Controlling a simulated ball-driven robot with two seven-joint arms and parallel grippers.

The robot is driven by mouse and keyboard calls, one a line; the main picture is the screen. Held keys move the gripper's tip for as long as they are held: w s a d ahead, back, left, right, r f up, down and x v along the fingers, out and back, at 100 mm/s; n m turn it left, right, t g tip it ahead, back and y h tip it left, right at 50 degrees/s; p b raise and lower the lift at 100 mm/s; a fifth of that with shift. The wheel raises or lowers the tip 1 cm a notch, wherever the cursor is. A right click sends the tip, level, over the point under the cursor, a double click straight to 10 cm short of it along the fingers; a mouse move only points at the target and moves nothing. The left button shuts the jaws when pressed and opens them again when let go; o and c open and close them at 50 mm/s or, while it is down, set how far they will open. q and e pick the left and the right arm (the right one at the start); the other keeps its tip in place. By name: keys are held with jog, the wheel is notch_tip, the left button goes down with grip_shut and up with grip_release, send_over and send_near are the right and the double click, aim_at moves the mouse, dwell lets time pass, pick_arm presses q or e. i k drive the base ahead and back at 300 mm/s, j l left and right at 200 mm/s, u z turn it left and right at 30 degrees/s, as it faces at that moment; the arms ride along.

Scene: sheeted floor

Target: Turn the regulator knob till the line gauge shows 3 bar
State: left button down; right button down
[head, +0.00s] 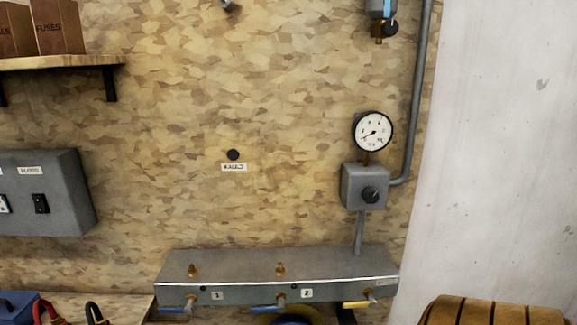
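The line gauge (373,131) is a round white dial with a black rim, on the wall at the right. Its dark needle seems to point toward the lower left, at the low end of the scale; the exact reading is too small to tell. The regulator (351,185) is a grey box just below the gauge. Its black round knob (370,194) sits on the front face, with nothing touching it. Neither of my grippers shows in the head view.
A grey manifold (262,265) below carries blue-handled valves and one yellow-handled valve (357,304). A grey pipe (416,90) runs up right of the gauge. A switch box (60,215) and shelf (60,62) are at left. A brown ribbed object (490,312) stands bottom right.

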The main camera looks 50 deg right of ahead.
aim_at(369, 194)
jog(key=z, duration=2.15)
